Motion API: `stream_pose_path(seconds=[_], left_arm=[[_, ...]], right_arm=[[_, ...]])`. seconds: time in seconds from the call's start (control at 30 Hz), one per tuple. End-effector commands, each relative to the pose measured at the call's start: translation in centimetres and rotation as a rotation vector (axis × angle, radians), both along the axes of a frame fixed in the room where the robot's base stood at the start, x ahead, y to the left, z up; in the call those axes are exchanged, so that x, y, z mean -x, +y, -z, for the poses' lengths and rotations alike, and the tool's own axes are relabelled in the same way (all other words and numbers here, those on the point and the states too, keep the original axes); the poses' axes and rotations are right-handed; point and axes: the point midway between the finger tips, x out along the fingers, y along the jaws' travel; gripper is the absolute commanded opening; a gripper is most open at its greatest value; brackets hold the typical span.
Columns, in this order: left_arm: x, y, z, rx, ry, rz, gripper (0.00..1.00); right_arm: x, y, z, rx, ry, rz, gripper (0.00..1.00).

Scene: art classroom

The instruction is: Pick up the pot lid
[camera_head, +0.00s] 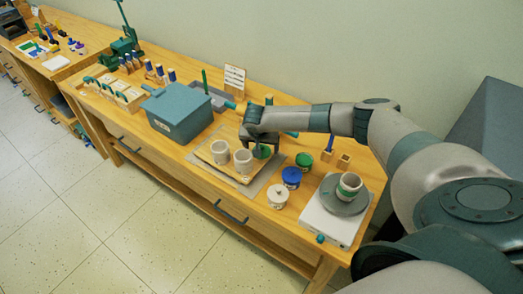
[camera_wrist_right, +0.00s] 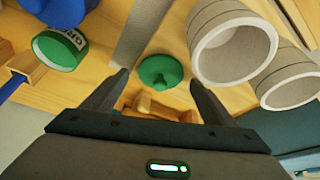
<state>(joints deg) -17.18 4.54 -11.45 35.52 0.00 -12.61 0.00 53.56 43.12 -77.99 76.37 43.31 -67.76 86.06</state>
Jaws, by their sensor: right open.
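The pot lid, a round green lid with a small knob (camera_wrist_right: 160,68), lies on the wooden surface in the right wrist view. In the head view a green patch of it (camera_head: 265,153) shows beside two pale cups, partly hidden by my right gripper. My right gripper (camera_head: 257,150) points down over the lid. Its two fingers (camera_wrist_right: 159,80) are apart with nothing held, and the lid appears between and beyond their tips. I cannot tell the exact gap between fingertips and lid. My left gripper is not in view.
Two pale cups (camera_head: 243,161) stand on a wooden board close to the lid. A green-banded jar (camera_head: 304,161), a blue jar (camera_head: 291,178) and a white lidded jar (camera_head: 278,196) stand nearby. A grey-blue box (camera_head: 180,112) and a potter's wheel (camera_head: 345,208) flank the area.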

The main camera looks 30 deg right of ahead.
Motion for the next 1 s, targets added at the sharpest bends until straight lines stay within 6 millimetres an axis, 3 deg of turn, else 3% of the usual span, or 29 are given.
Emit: stream_pose_path(seconds=[0.37, 0.57, 1.0], left_arm=[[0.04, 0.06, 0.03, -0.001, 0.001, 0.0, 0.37], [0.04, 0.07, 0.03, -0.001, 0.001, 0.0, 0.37], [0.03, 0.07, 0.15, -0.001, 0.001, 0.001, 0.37]], right_arm=[[0.02, 0.02, 0.0, 0.0, 0.0, 0.0, 0.79], [0.03, 0.01, 0.0, 0.0, 0.0, 0.0, 0.35], [0.01, 0.02, -0.15, 0.0, 0.0, 0.0, 0.35]])
